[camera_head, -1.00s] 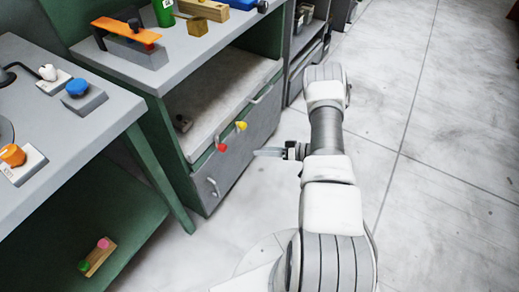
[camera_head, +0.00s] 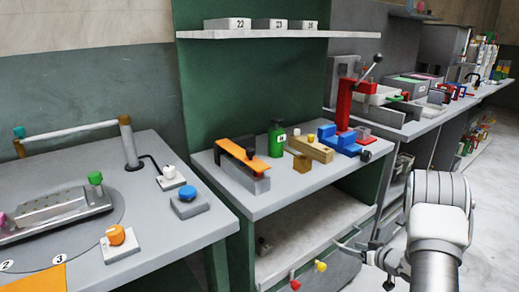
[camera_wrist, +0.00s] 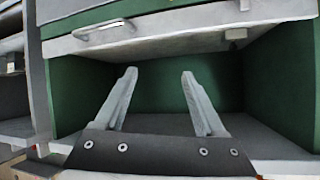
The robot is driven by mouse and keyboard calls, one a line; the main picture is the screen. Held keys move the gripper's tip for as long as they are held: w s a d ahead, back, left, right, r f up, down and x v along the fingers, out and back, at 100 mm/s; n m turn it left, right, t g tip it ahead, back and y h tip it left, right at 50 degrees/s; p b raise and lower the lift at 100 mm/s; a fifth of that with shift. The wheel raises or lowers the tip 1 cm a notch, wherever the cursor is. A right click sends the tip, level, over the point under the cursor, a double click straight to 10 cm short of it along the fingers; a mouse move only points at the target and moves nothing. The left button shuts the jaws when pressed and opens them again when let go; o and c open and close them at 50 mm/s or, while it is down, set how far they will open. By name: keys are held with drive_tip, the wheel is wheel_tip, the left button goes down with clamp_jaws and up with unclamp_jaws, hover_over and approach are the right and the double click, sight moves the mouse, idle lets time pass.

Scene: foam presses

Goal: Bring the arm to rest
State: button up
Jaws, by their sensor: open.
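My gripper (camera_wrist: 158,75) is open and empty in the wrist view, its two pale fingers spread apart. They point toward an open green-walled compartment (camera_wrist: 225,80) with a grey floor, under a grey panel with a handle (camera_wrist: 105,30). Nothing is between the fingers. In the head view, my arm (camera_head: 437,225) is at the lower right. The gripper there (camera_head: 352,248) points left, in front of the bench's lower part, and is only partly visible.
The grey workbench (camera_head: 320,185) holds a red press (camera_head: 344,105), a green bottle (camera_head: 277,140) and an orange strip (camera_head: 243,154). Red (camera_head: 295,284) and yellow (camera_head: 320,266) knobs sit below it, near my gripper. Another bench (camera_head: 180,235) stands left. Floor is clear at right (camera_head: 495,200).

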wheel_tip(320, 180, up, 17)
drive_tip(key=w+m+h, duration=0.1)
drive_tip(key=h, duration=0.4)
drive_tip(key=s+a+r+m+h, duration=0.2)
drive_tip(key=s+r, duration=0.4)
drive_tip(key=r, duration=0.4)
drive_tip(key=s+a+r+g+y, duration=0.15)
drive_tip(key=s+a, duration=0.35)
drive_tip(key=s, duration=0.5)
drive_tip(key=s+a+r+g, duration=0.2)
drive_tip(key=s+a, duration=0.3)
drive_tip(key=s, duration=0.5)
drive_tip(key=s+a+r+g+y, duration=0.15)
drive_tip(key=s+a, duration=0.35)
drive_tip(key=s, duration=0.5)
wheel_tip(320, 180, up, 19)
drive_tip(key=p, duration=2)
drive_tip(key=shift+s+a+r+h, duration=0.2)
drive_tip(key=shift+s+h, duration=0.2)
drive_tip(key=shift+s, duration=0.05)
